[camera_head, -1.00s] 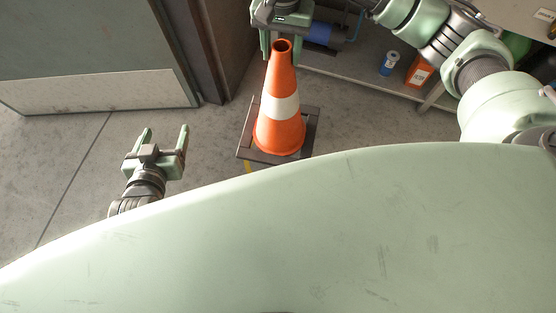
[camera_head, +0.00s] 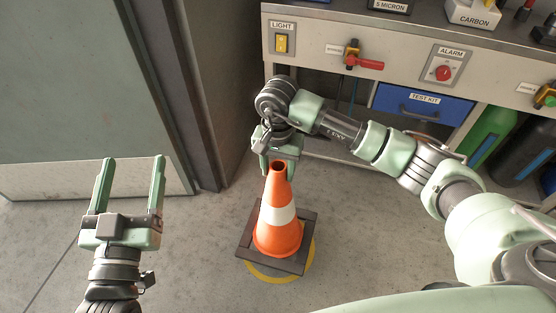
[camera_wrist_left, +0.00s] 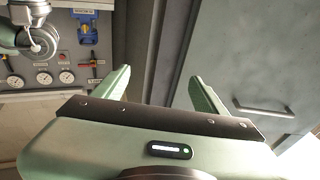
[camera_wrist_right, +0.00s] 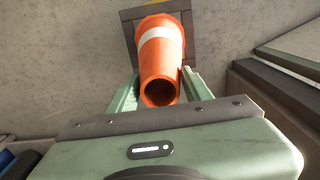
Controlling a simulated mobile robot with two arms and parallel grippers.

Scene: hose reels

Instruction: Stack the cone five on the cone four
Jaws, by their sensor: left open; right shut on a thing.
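One orange cone (camera_head: 279,220) with a white band and a dark square base shows in the head view, upright. No number is readable on it, so I cannot tell whether it is cone five or cone four. No second cone is distinguishable. My right gripper (camera_head: 277,163) is shut on the cone's top. In the right wrist view the cone (camera_wrist_right: 160,62) sits between my right gripper's fingers (camera_wrist_right: 160,85), its open tip facing the camera. I cannot tell whether its base touches the floor. My left gripper (camera_head: 133,160) is open and empty at the left.
A yellow ring (camera_head: 268,279) on the floor is partly hidden by the cone's base. A workbench (camera_head: 310,50) with switches and a blue test kit drawer (camera_head: 422,103) stands behind at the right. A grey door panel (camera_head: 85,90) is at the left. Floor between is clear.

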